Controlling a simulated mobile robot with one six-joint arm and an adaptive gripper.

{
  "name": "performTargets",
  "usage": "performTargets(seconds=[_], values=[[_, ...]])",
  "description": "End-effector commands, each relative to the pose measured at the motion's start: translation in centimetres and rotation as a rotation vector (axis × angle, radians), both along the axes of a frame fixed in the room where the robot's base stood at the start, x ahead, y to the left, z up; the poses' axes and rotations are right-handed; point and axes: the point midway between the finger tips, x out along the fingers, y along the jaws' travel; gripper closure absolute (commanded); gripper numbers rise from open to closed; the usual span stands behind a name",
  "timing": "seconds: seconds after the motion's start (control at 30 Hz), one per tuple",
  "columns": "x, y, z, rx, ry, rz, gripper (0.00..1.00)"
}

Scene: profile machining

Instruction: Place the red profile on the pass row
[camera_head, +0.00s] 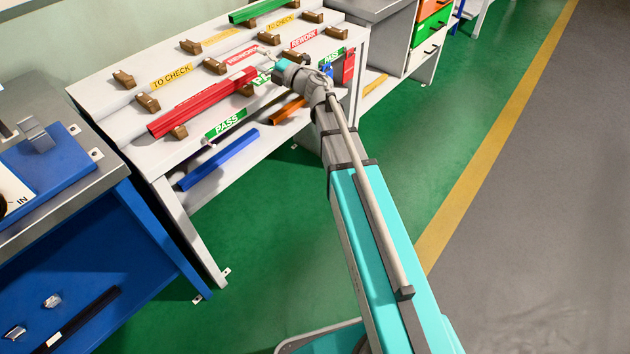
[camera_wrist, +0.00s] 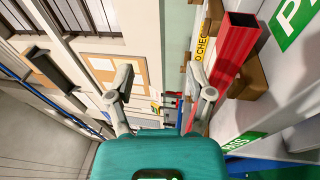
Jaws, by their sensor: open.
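The red profile (camera_head: 205,102) is a long square tube on the white sloped rack in the head view. It lies along the front row of brown brackets, just behind the green PASS label (camera_head: 225,123). One bracket (camera_head: 179,132) shows under its near part. In the wrist view its hollow end (camera_wrist: 236,50) shows at the right, beside a brown bracket (camera_wrist: 250,78) and a PASS label (camera_wrist: 296,18). My gripper (camera_wrist: 160,72) is open and empty, with the profile to the right of its fingers. In the head view my gripper (camera_head: 266,54) is beyond the profile's far end.
A blue profile (camera_head: 220,160) and an orange one (camera_head: 288,109) lie on the lower shelf. A green profile (camera_head: 257,10) lies on the rack's far back. A blue bench (camera_head: 90,260) stands at left. Green floor (camera_head: 470,130) is clear at right.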

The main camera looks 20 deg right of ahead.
Motion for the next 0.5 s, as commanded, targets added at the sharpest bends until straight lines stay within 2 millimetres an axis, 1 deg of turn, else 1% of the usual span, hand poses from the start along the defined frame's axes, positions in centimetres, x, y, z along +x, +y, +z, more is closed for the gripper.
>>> performTargets(seconds=[0.13, 0.27, 0.37, 0.5], values=[[0.6, -2.5, 0.5, 0.129, 0.059, -0.18, 0.32], [0.9, -5.0, 0.3, 0.24, 0.126, -0.334, 0.32], [0.8, -7.0, -0.3, 0.327, 0.188, -0.449, 0.32], [0.2, -9.5, -1.7, 0.445, 0.289, -0.603, 0.32]])
